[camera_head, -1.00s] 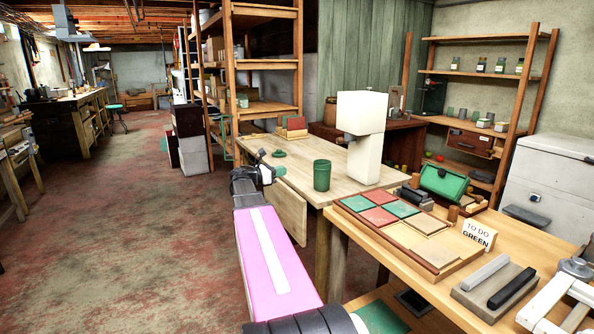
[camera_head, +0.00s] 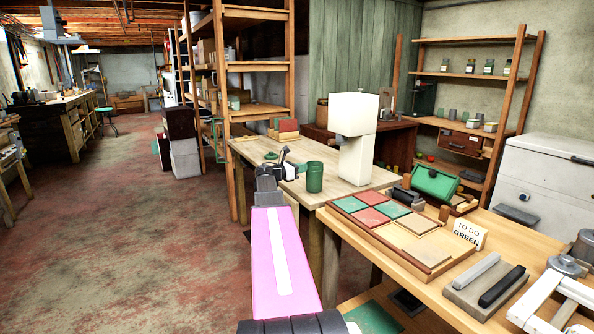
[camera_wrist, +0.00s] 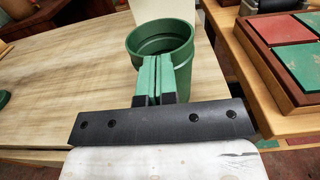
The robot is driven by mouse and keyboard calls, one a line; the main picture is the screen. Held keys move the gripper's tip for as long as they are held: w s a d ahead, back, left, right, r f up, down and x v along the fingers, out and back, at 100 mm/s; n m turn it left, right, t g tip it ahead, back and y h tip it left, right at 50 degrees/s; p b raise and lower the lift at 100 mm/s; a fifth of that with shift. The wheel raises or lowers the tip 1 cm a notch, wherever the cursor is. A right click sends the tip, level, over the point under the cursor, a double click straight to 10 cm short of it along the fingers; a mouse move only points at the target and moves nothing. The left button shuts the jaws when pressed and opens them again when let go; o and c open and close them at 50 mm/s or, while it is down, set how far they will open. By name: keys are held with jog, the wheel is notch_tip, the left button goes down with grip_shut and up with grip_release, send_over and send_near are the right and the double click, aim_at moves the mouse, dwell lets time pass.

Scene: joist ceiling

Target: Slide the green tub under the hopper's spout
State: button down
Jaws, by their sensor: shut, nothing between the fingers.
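The green tub (camera_head: 315,177) stands upright on the pale wooden table, left of the white hopper (camera_head: 357,160). The hopper's upper block (camera_head: 352,113) overhangs its column toward the tub side. The tub is beside the column, not visibly beneath the overhang; a spout opening cannot be made out. My gripper (camera_head: 286,160) is shut and empty, just left of the tub. In the wrist view, its green fingertips (camera_wrist: 154,75) overlap the near wall of the open, empty-looking tub (camera_wrist: 172,35). Whether they touch it cannot be told.
The pale table (camera_head: 328,196) has free room left of the tub. In front, a second bench holds a tray of red and green tiles (camera_head: 348,204) and a "TO DO GREEN" sign (camera_head: 469,234). A wooden block rack (camera_head: 288,128) stands at the pale table's back.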

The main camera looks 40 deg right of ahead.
jog(key=shift+d, duration=0.1)
jog(key=s+d, duration=0.1)
jog(key=d, duration=1.3)
jog(key=shift+s+d, duration=0.3)
jog(key=shift+d, duration=0.05)
jog(key=w+a, duration=0.1)
jog(key=a, duration=1.3)
jog(key=shift+w, duration=0.25)
